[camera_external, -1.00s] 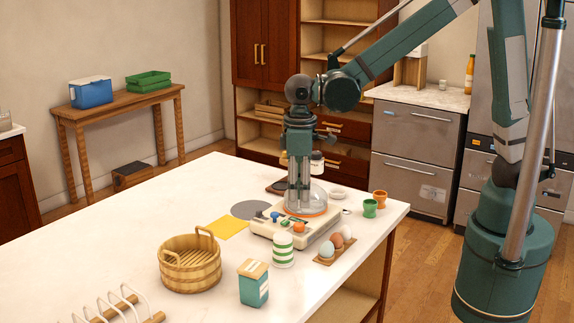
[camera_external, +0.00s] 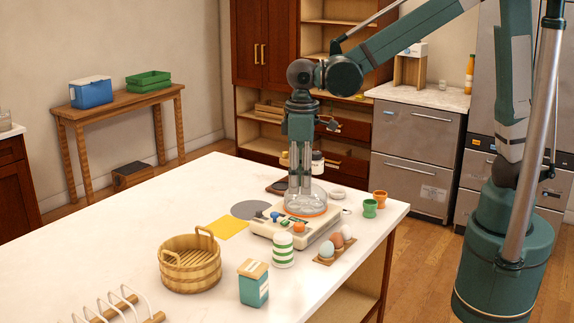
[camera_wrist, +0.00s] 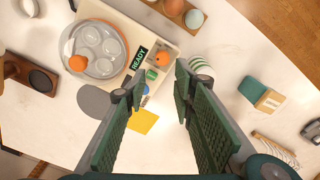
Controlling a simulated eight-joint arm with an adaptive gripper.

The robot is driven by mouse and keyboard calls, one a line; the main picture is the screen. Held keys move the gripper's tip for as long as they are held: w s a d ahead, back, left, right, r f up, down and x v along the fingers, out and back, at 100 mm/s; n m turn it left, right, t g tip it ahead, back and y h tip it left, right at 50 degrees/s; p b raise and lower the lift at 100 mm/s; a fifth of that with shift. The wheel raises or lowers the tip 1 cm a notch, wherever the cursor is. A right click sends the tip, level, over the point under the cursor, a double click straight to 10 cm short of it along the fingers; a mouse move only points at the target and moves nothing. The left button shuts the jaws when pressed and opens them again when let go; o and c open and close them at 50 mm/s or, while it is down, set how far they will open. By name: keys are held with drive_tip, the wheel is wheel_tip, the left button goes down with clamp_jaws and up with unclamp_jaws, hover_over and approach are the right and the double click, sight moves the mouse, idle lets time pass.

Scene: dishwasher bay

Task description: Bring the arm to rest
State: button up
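My gripper (camera_external: 300,188) points down above the counter, over the clear-lidded cooker in the outside view. In the wrist view my gripper (camera_wrist: 160,92) has its two green fingers well apart with nothing between them. The cooker (camera_external: 262,229) is a cream base with an orange-rimmed clear lid (camera_external: 318,197). In the wrist view the lid (camera_wrist: 92,42) sits on the base, left of the fingers, with an orange knob on top. The base shows a lit READY display (camera_wrist: 139,58). From outside, the fingers partly hide the lid.
A striped shaker (camera_external: 283,251), a brown tray of eggs (camera_external: 325,260), a teal carton (camera_external: 253,285) and a wooden basket (camera_external: 190,275) stand around the cooker. Green (camera_external: 369,208) and orange cups (camera_external: 380,197) are near the right edge.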

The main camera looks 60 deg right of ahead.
drive_tip(key=d+r+m+t+y, duration=0.15)
drive_tip(key=d+r, duration=0.25)
drive_tip(key=d, duration=0.8)
drive_tip(key=s+d+m+t+b, duration=0.1)
drive_tip(key=s+d, duration=0.5)
drive_tip(key=d, duration=0.7)
drive_tip(key=s+d+m+t+h+b, duration=0.1)
drive_tip(key=s+d, duration=0.5)
drive_tip(key=d, duration=0.8)
drive_tip(key=m+t+b, duration=0.1)
drive_tip(key=m+t, duration=0.1)
drive_tip(key=t, duration=0.1)
drive_tip(key=shift+t, duration=0.35)
drive_tip(key=shift+o, duration=0.5)
drive_tip(key=shift+w+m+h, duration=0.1)
drive_tip(key=shift+m+h, duration=0.15)
